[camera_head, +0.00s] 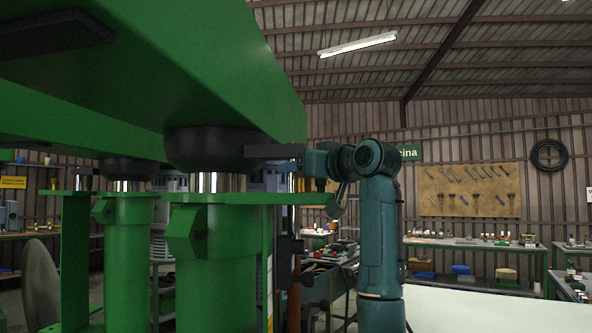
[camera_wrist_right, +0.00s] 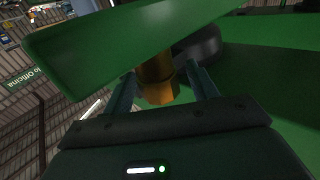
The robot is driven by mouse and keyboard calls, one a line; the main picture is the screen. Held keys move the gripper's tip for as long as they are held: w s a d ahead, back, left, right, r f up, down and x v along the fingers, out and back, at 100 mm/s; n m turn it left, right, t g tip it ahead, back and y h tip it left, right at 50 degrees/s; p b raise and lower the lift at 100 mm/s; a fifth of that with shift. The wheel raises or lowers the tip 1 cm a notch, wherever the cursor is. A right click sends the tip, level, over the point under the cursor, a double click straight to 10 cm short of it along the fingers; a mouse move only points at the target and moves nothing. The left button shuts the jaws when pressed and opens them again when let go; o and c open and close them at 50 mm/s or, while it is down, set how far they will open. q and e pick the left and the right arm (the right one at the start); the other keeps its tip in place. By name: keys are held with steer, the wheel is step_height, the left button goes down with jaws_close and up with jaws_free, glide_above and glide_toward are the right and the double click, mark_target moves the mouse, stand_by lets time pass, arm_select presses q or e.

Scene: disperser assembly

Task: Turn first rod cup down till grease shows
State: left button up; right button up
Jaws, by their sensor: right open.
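The rod cup (camera_wrist_right: 158,88) is a brass-coloured piece with a faceted lower part against the green plate (camera_wrist_right: 110,55) in the right wrist view. My right gripper (camera_wrist_right: 163,76) has one finger on each side of the cup. Its jaws are open, and I cannot tell whether either finger touches the brass. In the head view my right gripper (camera_head: 318,165) is beside the green plate at the near cylinder; the cup cannot be made out there. I see no grease. My left gripper is not in view.
A large green beam (camera_head: 200,60) hangs overhead. The near green cylinder (camera_head: 215,270) has a chrome rod (camera_head: 217,183) and black collar (camera_head: 205,148); a second cylinder (camera_head: 127,240) stands left. Workbenches (camera_head: 475,243) and a tool board (camera_head: 468,190) are farther back at right.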

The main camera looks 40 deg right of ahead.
steer(key=shift+s, duration=0.1)
steer(key=shift+c, duration=0.7)
steer(key=c, duration=0.8)
steer(key=shift+c, duration=0.2)
